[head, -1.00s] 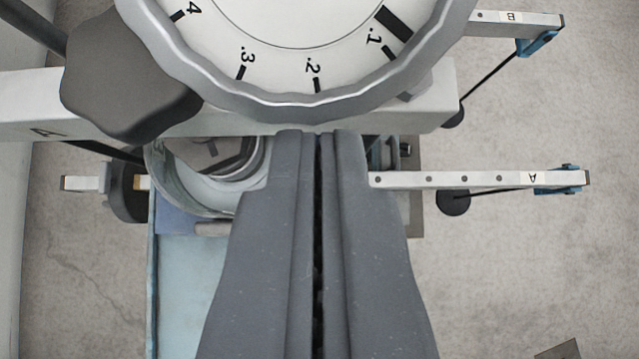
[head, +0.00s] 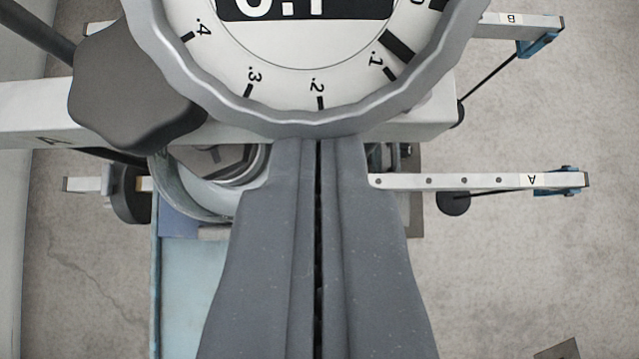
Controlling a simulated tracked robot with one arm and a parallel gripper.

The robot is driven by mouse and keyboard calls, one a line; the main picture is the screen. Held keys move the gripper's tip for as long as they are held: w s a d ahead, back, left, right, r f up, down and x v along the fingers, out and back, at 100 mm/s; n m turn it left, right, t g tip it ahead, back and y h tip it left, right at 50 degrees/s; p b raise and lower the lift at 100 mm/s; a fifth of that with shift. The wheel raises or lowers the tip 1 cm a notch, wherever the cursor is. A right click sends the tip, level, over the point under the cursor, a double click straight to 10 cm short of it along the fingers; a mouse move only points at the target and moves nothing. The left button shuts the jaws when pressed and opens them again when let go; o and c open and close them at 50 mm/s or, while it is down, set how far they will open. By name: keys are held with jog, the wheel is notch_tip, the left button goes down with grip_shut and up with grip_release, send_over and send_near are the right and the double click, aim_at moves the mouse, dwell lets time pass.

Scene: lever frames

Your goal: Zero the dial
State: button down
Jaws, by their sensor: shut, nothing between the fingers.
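The dial (head: 285,85) is a round white face with a scalloped grey rim, cut off by the top edge of the head view. Its marks .1, .2, .3 and .4 run along the lower part, with a thick black bar near .1. A black window at the top shows part of a reading that looks like 0.1; its upper part is cut off. My gripper (head: 318,142) is shut and empty. Its tips lie at the dial's lower rim in the picture; I cannot tell whether they touch it.
A dark lobed knob (head: 135,90) sits left of the dial on a pale beam (head: 40,112). A lever arm marked A (head: 475,181) and one marked B (head: 520,22) reach right. A light blue panel (head: 190,300) lies below left. Concrete floor is open at right.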

jog(key=shift+a+r+b, duration=0.15)
jog(key=shift+a+b, duration=0.1)
jog(key=shift+b, duration=0.4)
jog(key=v, duration=0.6)
jog(key=shift+s+f+b, duration=0.3)
jog(key=shift+f+b, duration=0.1)
dwell(0.3)
